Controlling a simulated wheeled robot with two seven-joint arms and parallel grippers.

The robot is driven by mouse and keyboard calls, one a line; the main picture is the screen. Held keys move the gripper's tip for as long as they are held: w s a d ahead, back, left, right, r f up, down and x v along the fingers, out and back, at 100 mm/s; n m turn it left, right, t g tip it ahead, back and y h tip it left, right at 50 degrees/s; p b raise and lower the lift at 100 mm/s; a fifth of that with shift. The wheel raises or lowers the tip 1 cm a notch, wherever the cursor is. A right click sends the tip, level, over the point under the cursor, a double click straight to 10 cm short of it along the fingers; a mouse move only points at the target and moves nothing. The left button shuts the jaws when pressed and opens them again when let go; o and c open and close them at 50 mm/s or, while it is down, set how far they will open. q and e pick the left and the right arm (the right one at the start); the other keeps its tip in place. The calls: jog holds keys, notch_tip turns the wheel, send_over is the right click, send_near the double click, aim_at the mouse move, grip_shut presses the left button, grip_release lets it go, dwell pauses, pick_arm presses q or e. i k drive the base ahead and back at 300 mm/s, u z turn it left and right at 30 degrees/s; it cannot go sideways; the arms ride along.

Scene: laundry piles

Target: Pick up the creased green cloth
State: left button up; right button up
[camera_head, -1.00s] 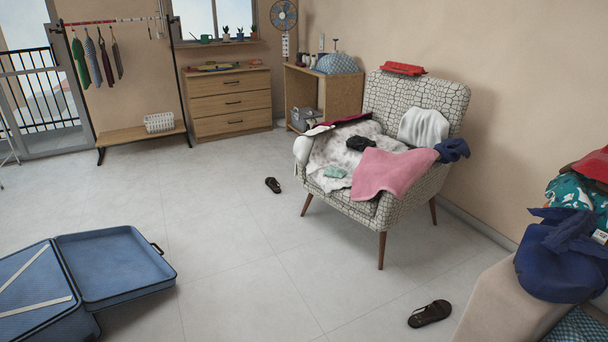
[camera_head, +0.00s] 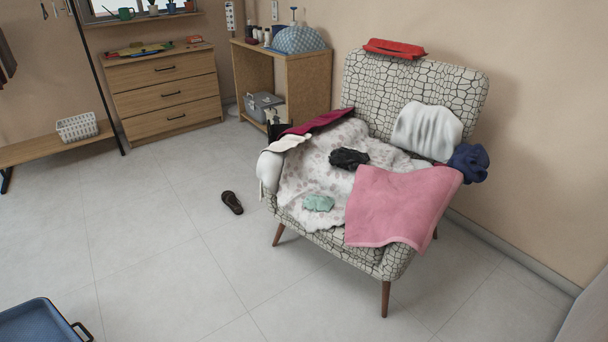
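The creased green cloth (camera_head: 318,203) is a small, pale green, crumpled piece. It lies on a white patterned cloth (camera_head: 308,168) near the front of the seat of the patterned armchair (camera_head: 325,243). A pink cloth (camera_head: 398,208) lies to its right and hangs over the chair's front. A black crumpled item (camera_head: 348,158) lies behind it. Neither of my grippers shows in the view.
A dark sandal (camera_head: 232,202) lies on the floor left of the chair. An open blue suitcase (camera_head: 40,322) is at the lower left corner. A wooden dresser (camera_head: 165,92) and a shelf (camera_head: 322,78) stand behind. The floor before the chair is clear.

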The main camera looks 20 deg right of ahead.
aim_at(320, 203)
jog(key=i, duration=0.9)
jog(key=z, duration=2.05)
jog(key=i, duration=0.95)
jog(key=u, duration=1.15)
